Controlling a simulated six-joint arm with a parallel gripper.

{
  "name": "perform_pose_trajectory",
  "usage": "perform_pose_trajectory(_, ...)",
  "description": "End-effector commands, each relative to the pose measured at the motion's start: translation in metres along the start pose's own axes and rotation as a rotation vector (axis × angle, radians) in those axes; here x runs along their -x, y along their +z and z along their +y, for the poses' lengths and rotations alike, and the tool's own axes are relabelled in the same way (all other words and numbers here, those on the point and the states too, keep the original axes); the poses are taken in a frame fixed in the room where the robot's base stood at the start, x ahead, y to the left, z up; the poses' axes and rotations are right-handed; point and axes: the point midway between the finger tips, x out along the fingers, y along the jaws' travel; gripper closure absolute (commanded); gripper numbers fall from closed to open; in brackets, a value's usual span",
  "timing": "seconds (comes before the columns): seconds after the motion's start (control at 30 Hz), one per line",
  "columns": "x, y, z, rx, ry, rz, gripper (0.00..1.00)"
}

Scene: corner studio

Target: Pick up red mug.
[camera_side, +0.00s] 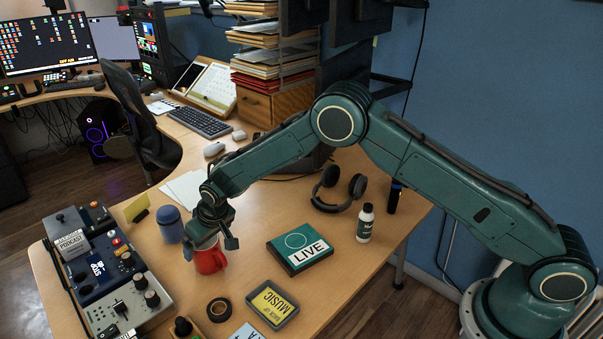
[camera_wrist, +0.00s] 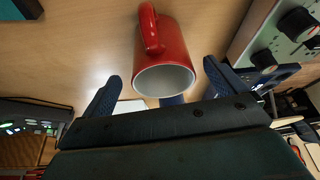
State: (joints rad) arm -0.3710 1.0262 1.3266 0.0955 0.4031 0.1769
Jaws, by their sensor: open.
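The red mug (camera_side: 210,261) stands on the wooden desk in the side view, directly below my gripper (camera_side: 211,246). In the wrist view the red mug (camera_wrist: 166,56) shows its pale inside, its rim towards my gripper and its handle on the upper left side. My gripper (camera_wrist: 161,88) is open, with one blue finger on each side of the mug's rim in the picture. I cannot tell whether either finger touches the mug. Part of the mug's top is hidden by my gripper in the side view.
A blue lidded cup (camera_side: 171,225) stands close left of the mug. A mixer panel (camera_side: 103,270) lies farther left. A black tape roll (camera_side: 219,309), a yellow-labelled box (camera_side: 272,304) and a green LIVE box (camera_side: 299,252) lie to the front and right. Headphones (camera_side: 338,188) lie behind.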

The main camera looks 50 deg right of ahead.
Motion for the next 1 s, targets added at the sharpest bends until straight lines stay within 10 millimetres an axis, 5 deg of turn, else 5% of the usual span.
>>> perform_pose_trajectory(0.37,-0.007,0.001,0.0,0.0,0.0,-0.002,0.04)
perform_pose_trajectory(1.0,-0.054,0.003,-0.002,0.0,0.0,-0.001,0.04)
